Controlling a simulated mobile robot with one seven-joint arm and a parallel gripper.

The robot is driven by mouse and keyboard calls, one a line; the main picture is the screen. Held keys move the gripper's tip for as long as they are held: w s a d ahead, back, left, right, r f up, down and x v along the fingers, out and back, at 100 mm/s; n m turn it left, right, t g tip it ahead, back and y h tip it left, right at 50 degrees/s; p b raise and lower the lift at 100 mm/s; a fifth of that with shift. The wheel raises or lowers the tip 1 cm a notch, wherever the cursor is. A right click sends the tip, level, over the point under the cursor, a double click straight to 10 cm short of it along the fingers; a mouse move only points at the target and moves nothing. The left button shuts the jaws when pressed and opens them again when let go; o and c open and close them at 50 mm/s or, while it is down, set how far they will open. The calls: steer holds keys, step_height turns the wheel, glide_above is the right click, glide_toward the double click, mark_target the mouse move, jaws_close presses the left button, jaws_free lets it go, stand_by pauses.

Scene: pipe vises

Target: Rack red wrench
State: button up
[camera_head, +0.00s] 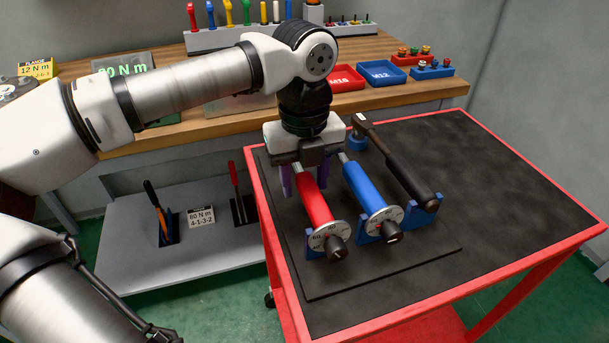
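The red wrench (315,205) lies on the black mat of the red cart, its dial end toward the front in a blue cradle (312,246). My gripper (298,182) points down over the far part of the red wrench. One purple finger shows left of the handle. The wrench's far end is hidden behind my gripper. A blue wrench (368,194) and a black wrench (407,172) lie to its right in blue cradles.
The cart top (500,180) is clear on the right. Behind it, a wooden bench (200,107) holds a red M10 tray (346,78), a blue M12 tray (381,73) and a tool rack (215,38).

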steer(key=shift+o, duration=0.5)
step_height(320, 180, up, 14)
steer(key=shift+p, duration=0.45)
steer(key=shift+w+f, duration=0.1)
